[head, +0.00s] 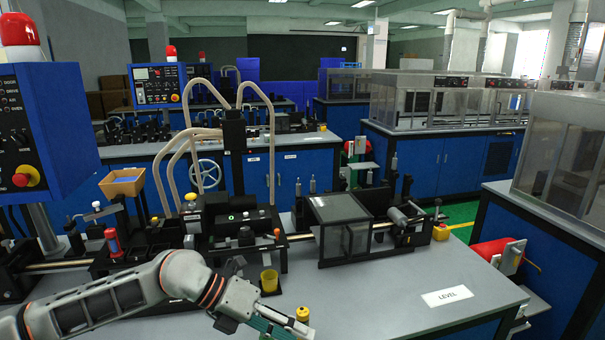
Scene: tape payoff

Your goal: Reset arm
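My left arm (178,278) reaches in from the lower left, low over the front of the grey workbench (390,290). My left gripper (282,328) is at the bottom edge of the head view and partly cut off, so its finger opening does not show clearly. It is in front of a yellow cup (269,281) in a black holder and close to a yellow-topped knob (302,314). I see nothing held in the visible part. My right arm and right gripper are not in view.
A black tape machine with a clear-windowed box (342,228) runs along the bench. A control panel (42,130) with a red emergency button stands at left. A red cylinder (498,250) is at right. The bench around the LEVEL label (447,296) is clear.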

